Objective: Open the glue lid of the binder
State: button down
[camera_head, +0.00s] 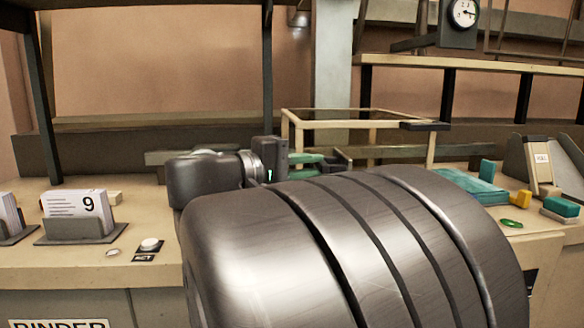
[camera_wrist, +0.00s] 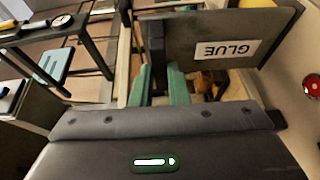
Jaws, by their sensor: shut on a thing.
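The glue lid (camera_wrist: 270,32) is a dark grey panel with an upside-down white GLUE label in the wrist view. It stands raised at an angle, with brownish parts showing beneath it. My gripper (camera_wrist: 160,83) has its green fingers either side of a dark bar at the lid's left edge and is shut on it. The contact itself is partly hidden. A BINDER sign (camera_head: 60,324) shows on the counter front at the lower left.
A light wooden frame (camera_head: 372,124) stands behind my arm. Card holders (camera_head: 75,230) and a white button (camera_head: 150,244) are on the left counter. Teal and yellow blocks (camera_head: 520,199) lie at the right. A red button (camera_wrist: 312,86) is at the wrist view's right edge.

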jog(key=c, duration=1.4)
grip_release()
jog(key=v, duration=1.3)
jog(key=shift+s+a+p, duration=0.2)
jog(key=shift+a+p, duration=0.1)
jog(key=shift+p, duration=0.15)
jog(key=shift+b+x, duration=0.45)
jog(key=shift+x, duration=6.4)
